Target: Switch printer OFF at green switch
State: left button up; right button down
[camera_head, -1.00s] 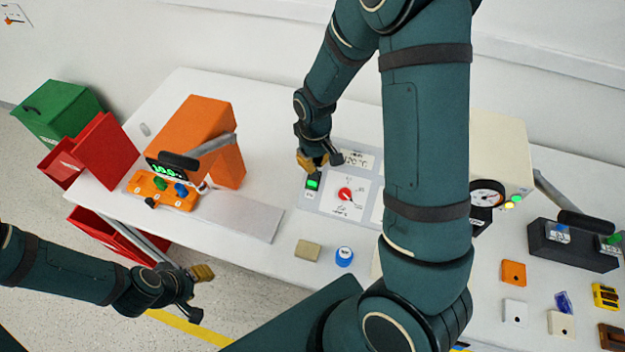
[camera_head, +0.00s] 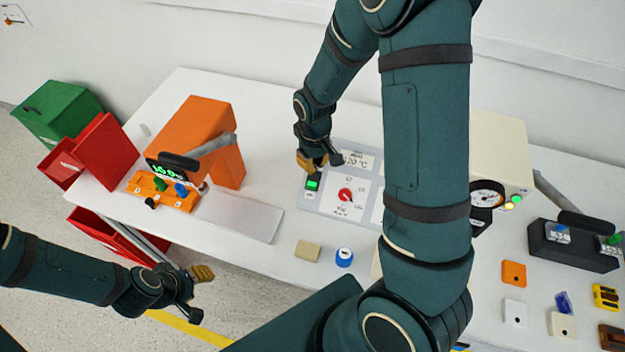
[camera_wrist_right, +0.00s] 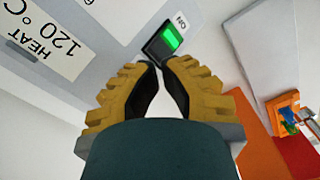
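The green switch (camera_head: 312,184) is on the pale panel (camera_head: 310,207) in the middle of the table. In the right wrist view the switch (camera_wrist_right: 168,40) is a dark rocker with one half lit green, beside an "ON" label. My right gripper (camera_head: 313,165) is just behind it in the head view. In the right wrist view the yellow fingertips (camera_wrist_right: 158,63) are together and empty, at the rocker's dark end. I cannot tell whether they touch it. My left gripper (camera_head: 200,292) hangs empty near the table's front left edge; its opening is unclear.
A red rotary knob (camera_head: 345,195) is right of the switch. My right arm hides part of the panel. A beige box (camera_head: 503,145) with a gauge (camera_head: 487,196) stands at the right.

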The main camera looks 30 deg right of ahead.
aim_at(314, 174)
jog(key=shift+f+b, duration=1.25)
jog(key=shift+f, duration=0.3)
dwell(0.9)
jog(key=shift+r, duration=0.15)
jog(key=shift+r+p, duration=2.75)
jog(key=shift+r, duration=0.65)
